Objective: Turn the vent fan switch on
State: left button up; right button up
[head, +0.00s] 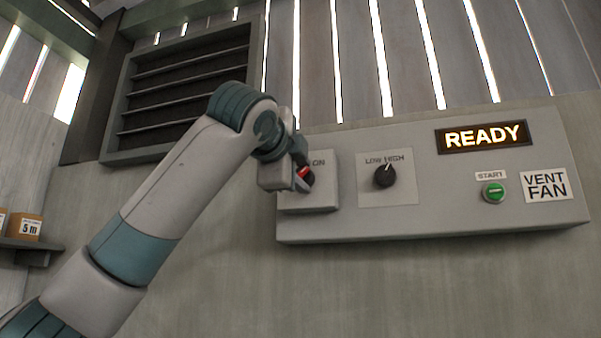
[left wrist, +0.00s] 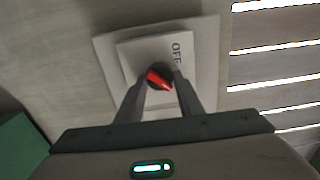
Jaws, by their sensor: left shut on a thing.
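The vent fan panel (head: 450,220) is a grey box on the wall in the head view, with a lit READY sign (head: 484,137) and a VENT FAN label (head: 545,185). At its left end is a plate (head: 323,195) with ON lettering and a knob (head: 308,177) with a red pointer. My left gripper (head: 301,178) is at this knob and partly hides it. In the left wrist view the gripper's fingers (left wrist: 161,82) are closed around the sides of the black knob, whose red pointer (left wrist: 158,79) lies slanted. OFF lettering shows beside it. My right gripper is out of view.
A black LOW HIGH knob (head: 385,176) and a green START button (head: 494,193) are to the right on the panel. A louvred vent (head: 185,85) is behind my left arm. A shelf (head: 30,245) with small boxes (head: 24,226) is at the left.

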pick_arm(q)
jog(key=o, duration=1)
jog(key=shift+s, duration=0.1)
jog(key=shift+s+a+f+b, duration=0.1)
jog(key=shift+s+a+b, duration=0.05)
jog(key=shift+s+b, duration=0.25)
jog(key=b+v, duration=0.7)
jog(key=v, duration=0.9)
jog(key=shift+s+b, duration=0.2)
jog(key=shift+b, duration=0.2)
